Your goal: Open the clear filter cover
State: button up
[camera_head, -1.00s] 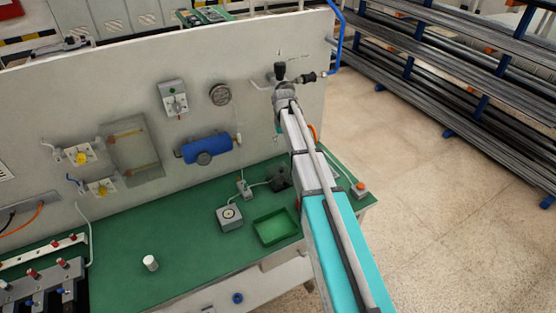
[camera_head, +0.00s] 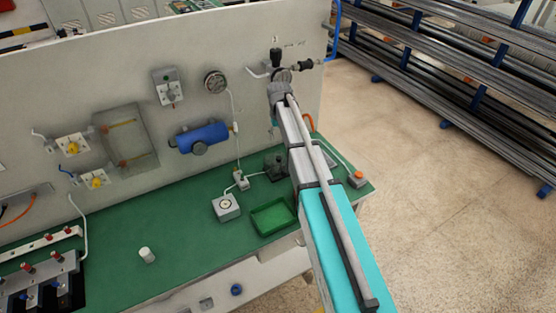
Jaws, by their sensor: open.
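A see-through rectangular panel (camera_head: 140,141) is on the upright board, left of the blue cylinder. It appears to be the clear filter cover, and lies nearly flat to the board. Thin orange-yellow parts show through it, but its hinge and latch are too small to make out. My arm rises from the bottom right toward the board, and its dark far end is near a black-knobbed fitting (camera_head: 276,57), well right of the panel. I cannot make out my gripper's fingers, which seem hidden behind the arm.
A blue cylinder (camera_head: 201,137), a round gauge (camera_head: 215,81) and yellow-knobbed valves (camera_head: 71,147) are on the board. On the green bench are a green tray (camera_head: 272,218), a grey dial box (camera_head: 226,206) and a white cylinder (camera_head: 147,255). Pipe racks (camera_head: 450,60) stand at right.

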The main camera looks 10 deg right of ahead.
aim_at(279, 158)
jog(key=shift+f+b, duration=5.35)
jog(key=shift+f, duration=0.35)
jog(key=shift+c, duration=0.2)
grip_shut()
